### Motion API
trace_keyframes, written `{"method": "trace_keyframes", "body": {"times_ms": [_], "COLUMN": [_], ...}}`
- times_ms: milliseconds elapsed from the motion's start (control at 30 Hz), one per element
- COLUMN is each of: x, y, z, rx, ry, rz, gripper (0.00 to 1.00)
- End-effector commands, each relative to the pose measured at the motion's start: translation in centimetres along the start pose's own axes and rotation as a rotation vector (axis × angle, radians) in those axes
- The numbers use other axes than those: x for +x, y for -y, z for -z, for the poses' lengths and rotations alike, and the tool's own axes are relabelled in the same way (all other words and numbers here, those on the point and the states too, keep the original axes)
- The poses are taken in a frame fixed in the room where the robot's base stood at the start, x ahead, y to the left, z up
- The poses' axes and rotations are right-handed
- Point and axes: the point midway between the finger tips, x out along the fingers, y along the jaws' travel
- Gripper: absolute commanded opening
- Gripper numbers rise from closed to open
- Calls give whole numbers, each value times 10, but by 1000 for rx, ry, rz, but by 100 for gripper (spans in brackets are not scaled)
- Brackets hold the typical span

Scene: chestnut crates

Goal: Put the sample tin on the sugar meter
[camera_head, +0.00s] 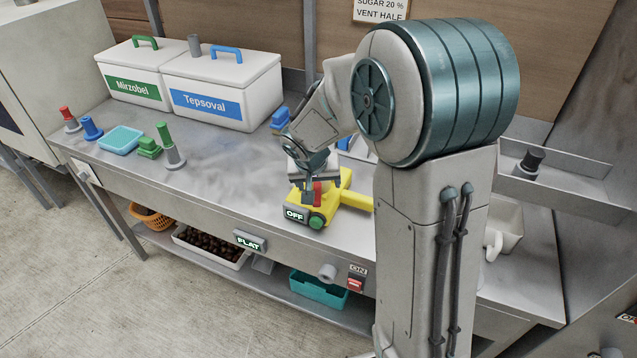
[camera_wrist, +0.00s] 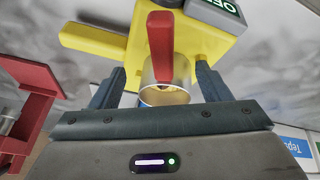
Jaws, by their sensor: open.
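The sugar meter (camera_head: 333,200) is a yellow body with an "OFF" display and a green knob, near the front of the bench. It also shows in the wrist view (camera_wrist: 100,42). The sample tin (camera_wrist: 164,96) is a small metal cup with brownish contents and a red bar at its side, seen between my fingers at the yellow body. Whether it rests fully on the meter I cannot tell. My gripper (camera_head: 308,193) points down over the meter. Its fingers (camera_wrist: 160,84) are open, one on each side of the tin. In the head view the tin is mostly hidden.
Two lidded white boxes, Mirzobel (camera_head: 134,87) and Tepsoval (camera_head: 221,106), stand at the back. A light-blue tray (camera_head: 121,139) and several coloured stamps or weights are at the left. A red frame (camera_wrist: 28,100) is beside my gripper. The bench between is clear.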

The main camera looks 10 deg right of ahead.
Motion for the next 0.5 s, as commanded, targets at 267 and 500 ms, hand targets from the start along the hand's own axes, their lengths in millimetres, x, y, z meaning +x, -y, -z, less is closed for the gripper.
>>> {"method": "trace_keyframes", "body": {"times_ms": [267, 500], "x": [-59, -97], "y": [0, 0], "z": [1, 1], "rx": [1, 0], "ry": [-7, -5], "rz": [2, 2], "gripper": [70, 70]}}
